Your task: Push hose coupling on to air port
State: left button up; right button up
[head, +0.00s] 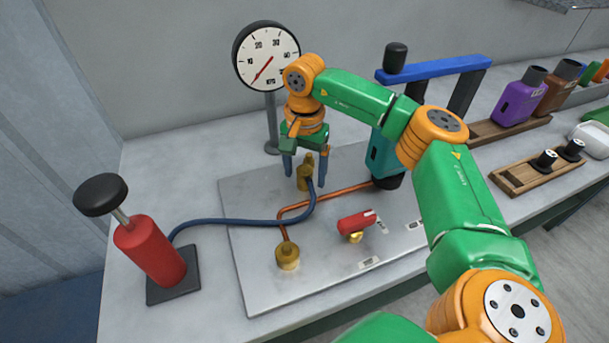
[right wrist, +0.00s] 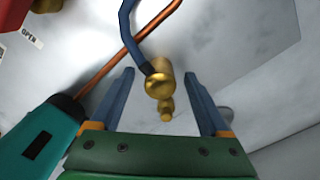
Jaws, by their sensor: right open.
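The brass hose coupling (head: 304,180) stands upright near the back of the grey plate, with the blue hose (head: 240,222) joined to it. In the right wrist view the coupling (right wrist: 160,82) lies between my fingers, with clear gaps on both sides. My right gripper (head: 306,182) is open, pointing down, its two blue fingers on either side of the coupling. A brass fitting (head: 288,257), which looks like the air port, stands at the plate's front left, at the end of a copper pipe (head: 325,198). Its top is bare. My left gripper is out of view.
A red hand pump (head: 150,250) stands at left. A red-handled valve (head: 355,222) sits on the plate (head: 255,290). A pressure gauge (head: 265,55) stands behind my gripper. A teal muffler (head: 383,160) under a blue-barred frame (head: 435,68) is close at right.

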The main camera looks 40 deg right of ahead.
aim_at(304, 168)
grip_shut()
jog(key=shift+r, duration=0.1)
jog(key=shift+r, duration=0.2)
notch_tip(304, 168, up, 2)
jog(key=shift+r+b, duration=0.2)
jog(key=shift+b, duration=0.2)
jog(key=s+d+r+p, duration=0.2)
jog(key=s+r, duration=0.3)
jog(key=s, duration=0.1)
jog(key=s+d+r+p, duration=0.2)
jog(key=s+r, duration=0.3)
jog(key=s, duration=0.2)
jog(key=shift+s+p, duration=0.25)
jog(key=shift+p, duration=0.1)
